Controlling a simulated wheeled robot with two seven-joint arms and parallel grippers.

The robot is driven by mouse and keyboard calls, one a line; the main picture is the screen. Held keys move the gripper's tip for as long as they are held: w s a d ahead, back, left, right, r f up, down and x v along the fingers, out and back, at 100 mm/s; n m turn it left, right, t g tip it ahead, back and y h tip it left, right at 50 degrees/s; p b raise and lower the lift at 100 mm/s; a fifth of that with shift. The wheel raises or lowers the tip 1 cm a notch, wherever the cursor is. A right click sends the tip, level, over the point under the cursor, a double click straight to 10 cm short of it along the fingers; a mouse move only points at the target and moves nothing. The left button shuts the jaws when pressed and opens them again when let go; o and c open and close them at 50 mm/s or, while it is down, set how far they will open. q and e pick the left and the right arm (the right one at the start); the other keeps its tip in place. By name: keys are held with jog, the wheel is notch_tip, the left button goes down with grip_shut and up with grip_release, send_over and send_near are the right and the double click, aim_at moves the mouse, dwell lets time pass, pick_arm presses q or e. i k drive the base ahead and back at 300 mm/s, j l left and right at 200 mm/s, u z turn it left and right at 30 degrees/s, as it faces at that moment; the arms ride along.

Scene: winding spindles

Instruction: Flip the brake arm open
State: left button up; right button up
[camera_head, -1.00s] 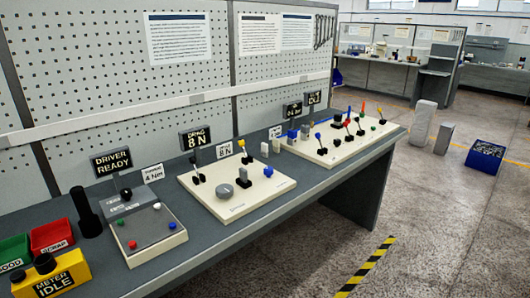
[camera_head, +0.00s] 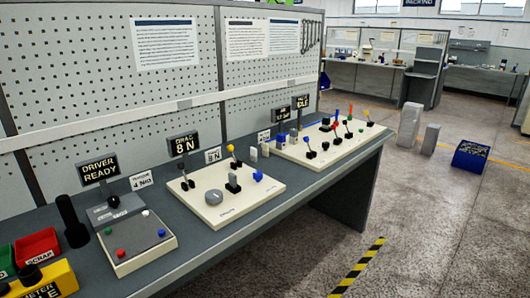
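No part is plainly labelled as the brake arm, and I cannot tell which lever it is. The middle cream board (camera_head: 238,207) stands on the bench below a sign reading DRAG 8 N (camera_head: 184,145). It carries a lever with a yellow tip (camera_head: 231,149), a round grey knob (camera_head: 214,197), a dark upright post (camera_head: 233,183), a blue knob (camera_head: 258,175) and dark posts (camera_head: 187,181) at its left. The farther cream board (camera_head: 315,158) carries several small levers with coloured tips, among them a blue-tipped lever (camera_head: 308,143). Neither gripper is in view.
The grey bench (camera_head: 200,252) runs along a pegboard wall (camera_head: 80,60). A driver box (camera_head: 135,240), a dark cylinder (camera_head: 72,222), a red scrap bin (camera_head: 37,250) and a yellow meter (camera_head: 45,284) occupy its near left. Floor is open right of the bench, with a blue crate (camera_head: 470,156) farther off.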

aim_at(181, 167)
jog(key=i+j+u, duration=0.2)
jog(key=j+u, duration=0.25)
jog(key=i+l+u, duration=0.4)
jog(key=l, duration=0.2)
jog(key=i+l+u, duration=0.2)
jog(key=l, duration=0.15)
jog(key=i+l+u, duration=0.2)
jog(key=l, duration=0.2)
jog(key=i+l+u, duration=0.2)
jog(key=l, duration=0.15)
jog(key=k, duration=0.1)
